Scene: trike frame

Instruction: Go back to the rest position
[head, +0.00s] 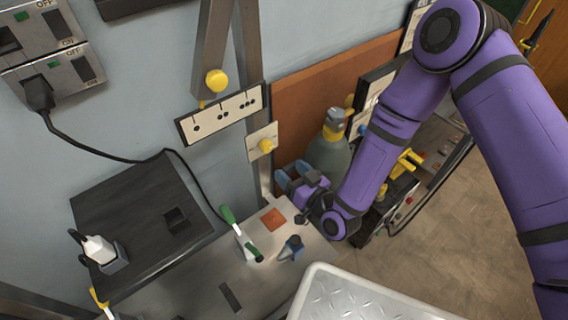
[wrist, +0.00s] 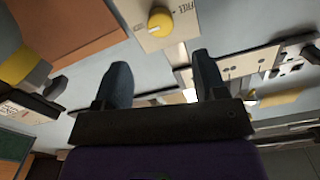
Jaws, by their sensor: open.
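My purple arm reaches down from the upper right in the head view. My gripper (head: 287,178) is at its end, above the grey bench (head: 205,265) and near the wall. In the wrist view the two blue-grey fingers of my gripper (wrist: 162,82) stand wide apart with nothing between them. A small plate with a yellow knob (head: 265,146) is on the post just above my gripper. The yellow knob also shows ahead of the fingers in the wrist view (wrist: 161,22).
A grey-green cylinder with a yellow top (head: 329,150) stands behind my arm. A black box (head: 140,225) is at left. A metal tread plate (head: 365,295) is in front. Floor at right is clear.

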